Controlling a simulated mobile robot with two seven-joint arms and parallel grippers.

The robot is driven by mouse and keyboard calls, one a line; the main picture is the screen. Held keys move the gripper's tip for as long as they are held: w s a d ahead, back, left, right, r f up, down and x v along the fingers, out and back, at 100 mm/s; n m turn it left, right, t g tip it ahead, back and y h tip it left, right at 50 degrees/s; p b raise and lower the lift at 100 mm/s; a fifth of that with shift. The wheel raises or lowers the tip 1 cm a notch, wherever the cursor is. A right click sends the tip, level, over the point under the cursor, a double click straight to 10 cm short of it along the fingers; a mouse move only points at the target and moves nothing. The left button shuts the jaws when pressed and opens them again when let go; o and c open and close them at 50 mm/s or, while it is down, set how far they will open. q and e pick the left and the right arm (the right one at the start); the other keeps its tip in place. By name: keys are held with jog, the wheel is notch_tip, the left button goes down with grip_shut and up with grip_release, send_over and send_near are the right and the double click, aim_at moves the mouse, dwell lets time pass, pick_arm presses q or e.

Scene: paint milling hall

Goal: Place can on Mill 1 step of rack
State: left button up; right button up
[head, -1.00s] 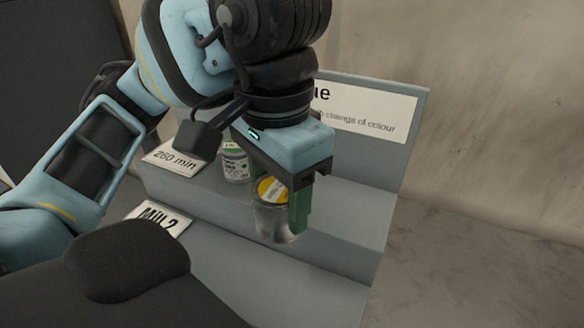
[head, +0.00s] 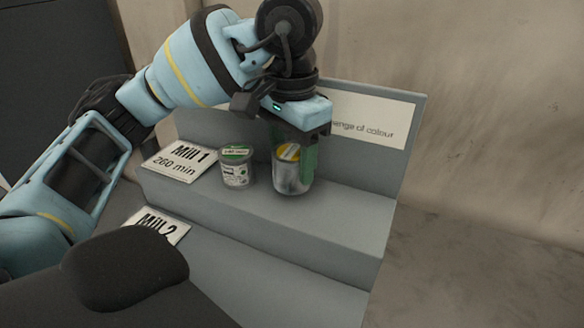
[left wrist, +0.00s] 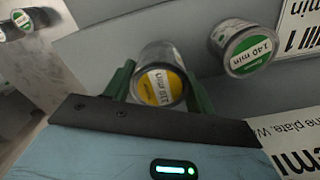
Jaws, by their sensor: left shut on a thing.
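My left gripper (head: 293,160) is shut on a metal can with a yellow-and-white lid label (head: 291,178), one green finger on each side. The can is upright over the Mill 1 step (head: 345,207); its base is at or just above the surface, and I cannot tell if it touches. In the left wrist view the can (left wrist: 160,82) sits between the fingertips (left wrist: 160,90). A green-labelled can (head: 237,168) stands on the same step just to its left, apart from it; it also shows in the left wrist view (left wrist: 242,48). My right gripper is not in view.
The Mill 1 card (head: 180,161), reading 260 min, lies left of the green-labelled can. The Mill 2 card (head: 158,226) marks the lower step (head: 285,268), whose visible part is empty. A back panel sign (head: 375,122) stands behind. The Mill 1 step is clear on the right.

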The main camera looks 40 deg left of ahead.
aim_at(292, 152)
pick_arm(q)
jog(key=shift+f, duration=1.2)
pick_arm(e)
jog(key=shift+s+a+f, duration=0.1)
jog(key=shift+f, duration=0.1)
pick_arm(q)
jog(key=shift+f, duration=0.3)
jog(key=o, duration=1.1)
jog(key=shift+r, duration=0.1)
jog(key=shift+r, duration=0.45)
notch_tip(292, 152, up, 12)
jog(key=p, duration=0.2)
jog(key=shift+f+p, duration=0.25)
jog(key=shift+p, duration=0.15)
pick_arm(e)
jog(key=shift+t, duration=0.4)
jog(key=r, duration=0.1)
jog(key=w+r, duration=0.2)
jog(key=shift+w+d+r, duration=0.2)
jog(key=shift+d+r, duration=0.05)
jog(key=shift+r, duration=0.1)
